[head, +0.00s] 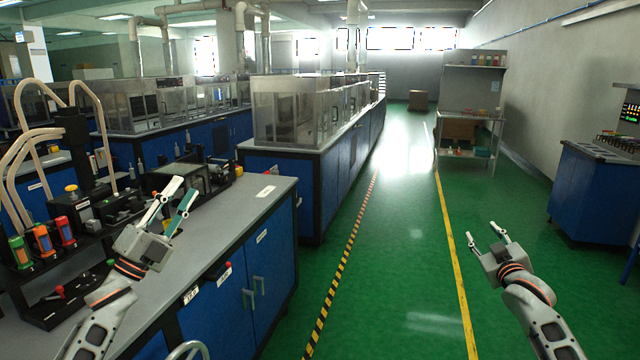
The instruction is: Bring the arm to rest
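My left gripper (172,208) is above the grey worktop of the blue bench (235,222), in front of a small dark machine. Its two fingers point up and to the right. They stand apart with a gap between them, and I see nothing held there. My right gripper (486,238) is over the green floor of the aisle, right of the yellow line. Its fingers are spread apart and empty. Both arms come up from the bottom of the view.
A machine with pale hoses and coloured cylinders (42,238) stands on the bench at left. Glass-fronted cabinets (300,118) line the benches behind. A shelf trolley (468,140) and a blue console (592,190) stand at right. The green aisle between is clear.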

